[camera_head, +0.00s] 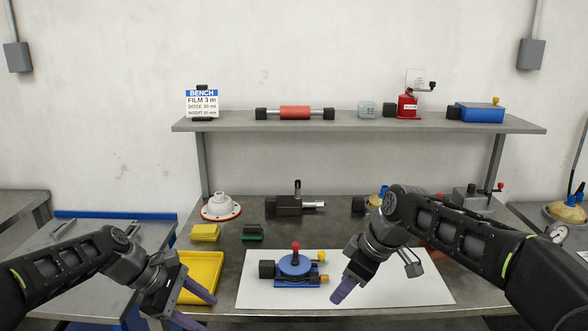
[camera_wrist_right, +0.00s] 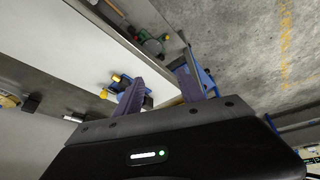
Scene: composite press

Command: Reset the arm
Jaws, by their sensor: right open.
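My right gripper (camera_head: 345,290) hangs over the white mat (camera_head: 425,285), to the right of the blue device with a red knob (camera_head: 296,265). In the right wrist view its two purple fingers (camera_wrist_right: 160,75) stand apart with nothing between them. My left gripper (camera_head: 200,308) is at the lower left, in front of the yellow tray (camera_head: 205,262). Its two purple fingers are spread and I see nothing between them. The right forearm hides part of the bench's right side.
A shelf (camera_head: 350,125) above the bench holds a sign (camera_head: 202,104), a red roller (camera_head: 295,113), a red device (camera_head: 407,105) and a blue box (camera_head: 480,113). A white flanged part (camera_head: 221,207), a yellow block (camera_head: 205,232), a green-black block (camera_head: 252,232) and a dark cylinder unit (camera_head: 294,205) stand behind the mat.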

